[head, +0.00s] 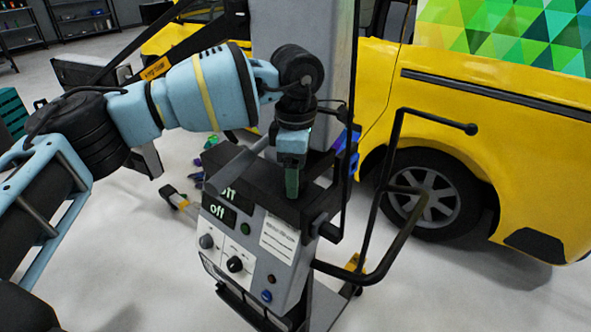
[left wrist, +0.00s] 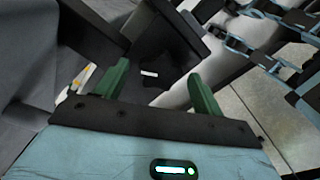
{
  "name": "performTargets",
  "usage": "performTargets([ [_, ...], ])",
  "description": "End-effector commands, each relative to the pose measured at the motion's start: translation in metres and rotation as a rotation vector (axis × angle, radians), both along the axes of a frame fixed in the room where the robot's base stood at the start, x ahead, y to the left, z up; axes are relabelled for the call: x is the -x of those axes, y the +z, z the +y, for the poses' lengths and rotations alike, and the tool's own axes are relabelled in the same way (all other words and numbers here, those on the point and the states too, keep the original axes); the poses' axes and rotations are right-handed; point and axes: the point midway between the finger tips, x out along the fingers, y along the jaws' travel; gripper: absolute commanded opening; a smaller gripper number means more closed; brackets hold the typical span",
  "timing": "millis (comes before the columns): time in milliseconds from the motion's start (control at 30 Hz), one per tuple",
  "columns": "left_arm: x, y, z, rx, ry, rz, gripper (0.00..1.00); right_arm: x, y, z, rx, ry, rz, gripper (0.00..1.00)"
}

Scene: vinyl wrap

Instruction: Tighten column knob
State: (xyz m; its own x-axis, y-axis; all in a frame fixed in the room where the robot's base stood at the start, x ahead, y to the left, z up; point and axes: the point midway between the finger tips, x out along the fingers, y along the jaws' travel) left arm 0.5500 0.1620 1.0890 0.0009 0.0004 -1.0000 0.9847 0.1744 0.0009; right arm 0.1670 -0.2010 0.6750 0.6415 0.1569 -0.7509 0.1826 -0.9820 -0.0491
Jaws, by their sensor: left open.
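A grey upright column (head: 300,30) rises behind a control box (head: 245,240) with a black top. A black knob-like part (head: 328,231) sticks out at the box's right side; I cannot tell if it is the column knob. My left gripper (head: 292,182) points down over the black top, in front of the column. In the left wrist view my left gripper (left wrist: 160,80) has its two green fingers apart, with nothing clearly held between them. A black bracket (left wrist: 172,40) lies beyond the fingers. My right gripper is not in view.
A yellow van (head: 480,130) stands close behind on the right. A black tube handle frame (head: 385,190) sticks out right of the box. The box's front has dials (head: 235,264) and two "off" displays. Open grey floor (head: 130,240) lies to the left.

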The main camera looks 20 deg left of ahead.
Motion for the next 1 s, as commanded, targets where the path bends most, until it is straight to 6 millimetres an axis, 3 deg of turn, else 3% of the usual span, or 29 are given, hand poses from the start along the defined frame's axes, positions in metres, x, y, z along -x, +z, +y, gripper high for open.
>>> performTargets([
  [267, 0.0, -0.0018, 0.0001, 0.0, 0.0, 0.0, 0.68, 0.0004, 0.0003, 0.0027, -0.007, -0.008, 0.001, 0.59],
  [600, 0.0001, -0.0015, -0.0001, 0.0, 0.0, 0.0, 0.25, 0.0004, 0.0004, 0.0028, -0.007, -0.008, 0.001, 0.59],
  [1000, 0.0, -0.0018, -0.0006, 0.002, -0.078, 0.001, 0.24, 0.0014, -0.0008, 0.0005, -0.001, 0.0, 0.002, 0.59],
])
